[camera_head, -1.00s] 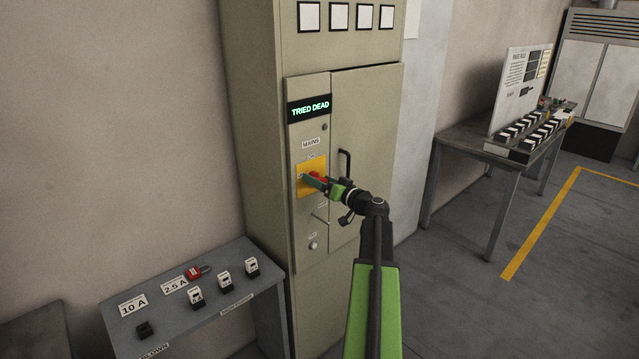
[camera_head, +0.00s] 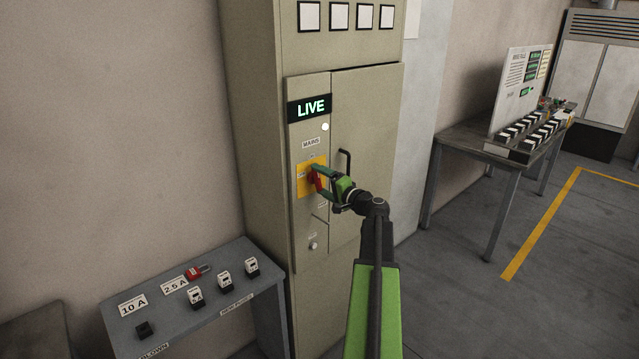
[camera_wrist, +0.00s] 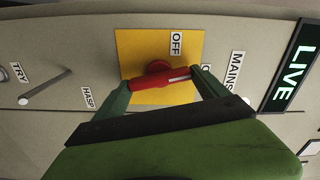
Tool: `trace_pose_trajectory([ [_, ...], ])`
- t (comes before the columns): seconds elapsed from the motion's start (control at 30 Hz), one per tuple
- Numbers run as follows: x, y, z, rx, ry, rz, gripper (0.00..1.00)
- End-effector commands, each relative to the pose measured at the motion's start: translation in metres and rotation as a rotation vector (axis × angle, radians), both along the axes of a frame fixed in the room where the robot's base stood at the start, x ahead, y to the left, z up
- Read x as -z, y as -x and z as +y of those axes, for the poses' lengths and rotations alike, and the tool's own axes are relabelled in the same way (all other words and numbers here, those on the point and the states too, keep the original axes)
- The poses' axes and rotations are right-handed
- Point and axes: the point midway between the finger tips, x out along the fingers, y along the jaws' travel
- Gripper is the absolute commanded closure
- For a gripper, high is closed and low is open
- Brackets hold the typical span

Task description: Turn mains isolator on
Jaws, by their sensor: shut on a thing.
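The mains isolator is a red rotary handle (camera_wrist: 160,82) on a yellow plate (camera_wrist: 129,47), marked OFF and, partly hidden, another label. In the head view the red handle (camera_head: 314,181) now stands upright on the yellow plate (camera_head: 303,188) of the cabinet. My gripper (camera_head: 318,181) is shut on the handle. In the wrist view its two green fingers (camera_wrist: 160,90) hold the handle's two ends. The display (camera_head: 311,108) above reads LIVE in green, and it also shows in the wrist view (camera_wrist: 296,72). A small lamp (camera_head: 325,127) below the display is lit white.
The cabinet door has a black handle (camera_head: 345,165) just right of my gripper. A HASP lever (camera_wrist: 45,87) and TRY button sit beyond the plate. A bench (camera_head: 235,289) with fuses and a red padlock (camera_head: 195,272) stands lower left; a table (camera_head: 470,143) stands right.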

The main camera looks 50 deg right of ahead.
Motion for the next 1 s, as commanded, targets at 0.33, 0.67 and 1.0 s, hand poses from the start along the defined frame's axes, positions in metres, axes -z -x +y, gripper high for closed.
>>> trace_pose_trajectory([
  [0.33,-0.0009,-0.0002,-0.0019,0.004,-0.194,-0.018,0.57],
  [0.67,-0.0007,0.0002,-0.0024,0.005,-0.254,-0.023,0.57],
  [1.0,-0.0007,0.0006,-0.0027,0.005,-0.257,-0.023,0.57],
])
